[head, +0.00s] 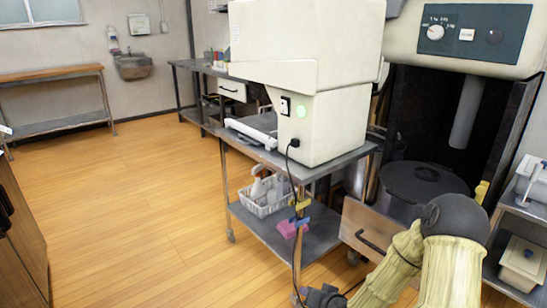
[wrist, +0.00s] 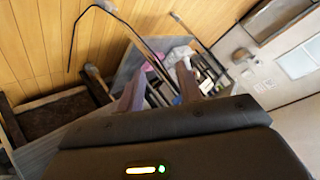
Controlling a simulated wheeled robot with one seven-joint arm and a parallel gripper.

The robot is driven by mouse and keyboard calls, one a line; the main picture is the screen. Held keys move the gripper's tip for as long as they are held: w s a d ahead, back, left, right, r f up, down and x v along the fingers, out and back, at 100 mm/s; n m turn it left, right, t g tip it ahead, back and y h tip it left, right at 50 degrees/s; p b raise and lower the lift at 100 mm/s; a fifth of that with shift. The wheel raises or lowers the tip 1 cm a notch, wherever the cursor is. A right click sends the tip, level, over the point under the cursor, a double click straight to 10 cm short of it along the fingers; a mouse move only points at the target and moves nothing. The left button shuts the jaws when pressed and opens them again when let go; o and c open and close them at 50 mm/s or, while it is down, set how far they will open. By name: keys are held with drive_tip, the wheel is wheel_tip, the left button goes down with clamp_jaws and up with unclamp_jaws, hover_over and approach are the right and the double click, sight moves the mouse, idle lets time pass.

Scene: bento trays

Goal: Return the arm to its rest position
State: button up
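My arm (head: 452,270) shows at the lower right of the head view, with a pale padded sleeve and a dark elbow joint. The dark part at its lower end is cut off by the bottom edge, so the fingers are not clear there. In the wrist view my gripper (wrist: 157,92) has two brownish fingers standing apart with no object clearly held between them. Behind the fingers is a metal cart with items on it, seen tilted.
A metal cart (head: 319,235) carries a large cream machine (head: 335,127), with a white basket (head: 262,196) on its lower shelf. A dark round bin (head: 420,187) stands behind my arm. A side shelf (head: 521,212) is at right. Wooden floor (head: 130,200) at left is clear.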

drive_tip(key=s+d+r+n+g+h+p, duration=0.1)
drive_tip(key=s+d+r+g+h+p, duration=0.2)
drive_tip(key=s+r, duration=0.7)
drive_tip(key=s+d+r+n+g+h+p, duration=0.1)
drive_tip(key=s+r+g+p, duration=0.3)
drive_tip(key=s+r, duration=0.55)
wheel_tip(320, 180, up, 37)
drive_tip(key=p, duration=3.6)
drive_tip(key=shift+w+g, duration=0.3)
drive_tip(key=shift+w+a, duration=0.1)
